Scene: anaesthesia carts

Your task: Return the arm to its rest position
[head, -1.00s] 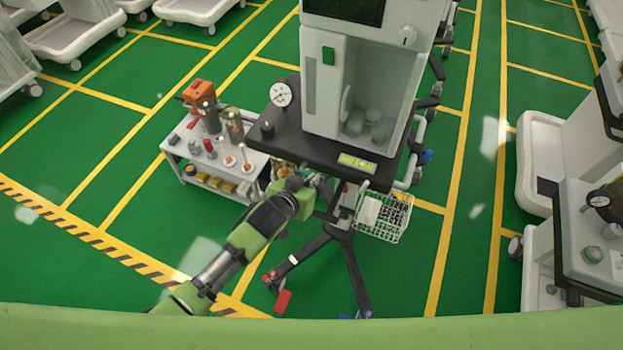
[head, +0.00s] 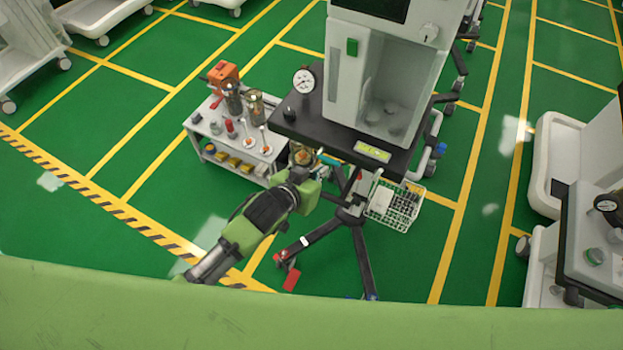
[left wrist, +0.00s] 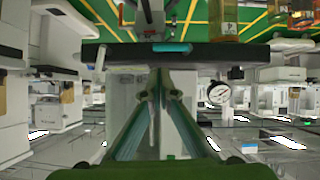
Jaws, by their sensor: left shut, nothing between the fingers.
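My left arm (head: 262,218) comes in from the lower left of the head view, green and dark grey. My left gripper (head: 318,176) is at the front left of the anaesthesia cart (head: 345,130), by the black tabletop's edge. Its fingers are mostly hidden behind the wrist there. In the left wrist view the gripper (left wrist: 160,72) is shut and empty, its fingers meeting in front of the dark tabletop edge (left wrist: 240,54). A small teal piece (left wrist: 172,47) shows just beyond the fingertips. My right gripper is in neither view.
A low white trolley (head: 200,135) with bottles and an orange device stands left of the cart. A wire basket (head: 405,208) and dark wheeled legs (head: 325,236) are under the cart. Other carts (head: 565,150) stand at the right. Green floor is open at the left.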

